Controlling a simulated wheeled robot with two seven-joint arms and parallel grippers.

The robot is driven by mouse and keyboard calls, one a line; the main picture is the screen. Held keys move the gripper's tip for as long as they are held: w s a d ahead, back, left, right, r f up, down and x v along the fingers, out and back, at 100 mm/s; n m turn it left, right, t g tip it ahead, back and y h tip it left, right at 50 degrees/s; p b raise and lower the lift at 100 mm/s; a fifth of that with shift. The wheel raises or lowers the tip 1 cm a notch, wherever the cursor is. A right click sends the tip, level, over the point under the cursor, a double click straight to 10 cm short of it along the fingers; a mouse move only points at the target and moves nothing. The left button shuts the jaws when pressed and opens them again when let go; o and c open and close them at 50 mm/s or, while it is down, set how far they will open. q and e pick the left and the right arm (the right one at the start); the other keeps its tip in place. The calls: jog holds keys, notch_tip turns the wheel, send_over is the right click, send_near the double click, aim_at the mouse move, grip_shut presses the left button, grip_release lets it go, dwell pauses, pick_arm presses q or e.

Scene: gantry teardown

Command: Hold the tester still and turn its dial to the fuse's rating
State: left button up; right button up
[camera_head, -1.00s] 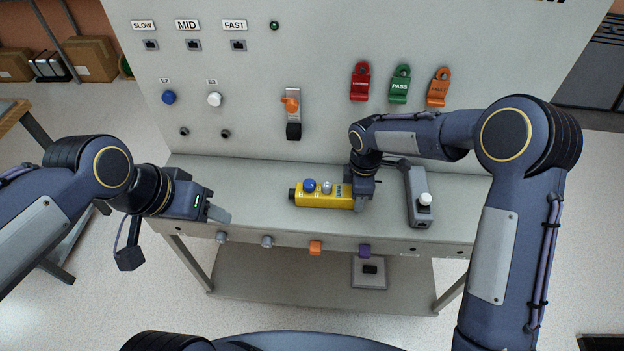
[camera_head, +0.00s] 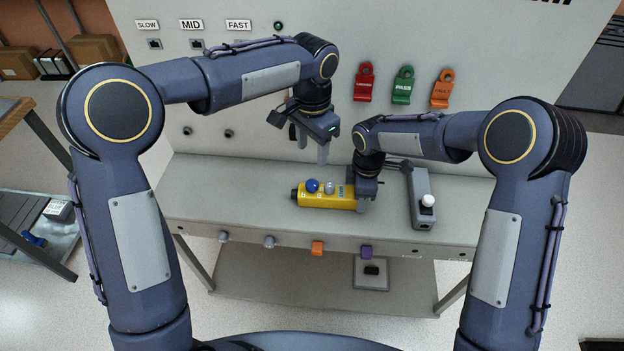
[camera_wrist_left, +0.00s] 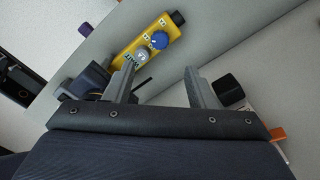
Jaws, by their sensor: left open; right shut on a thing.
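My right gripper (camera_head: 362,197) is shut on the tester's right end. My left gripper (camera_head: 316,152) is open and empty, above and behind the tester, apart from it. The dial markings are too small to read. I cannot make out a fuse.
A grey box with a white knob (camera_head: 421,205) stands right of the tester. Red, green and orange tags (camera_head: 403,86) hang on the upright panel behind. The shelf left of the tester (camera_head: 230,190) is clear. Knobs and coloured blocks line its front edge.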

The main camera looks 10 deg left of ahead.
aim_at(312, 183)
pick_arm(q)
notch_tip(312, 183, down, 12)
jog(key=shift+r, duration=0.15)
jog(key=shift+c, duration=0.2)
jog(key=c, duration=0.9)
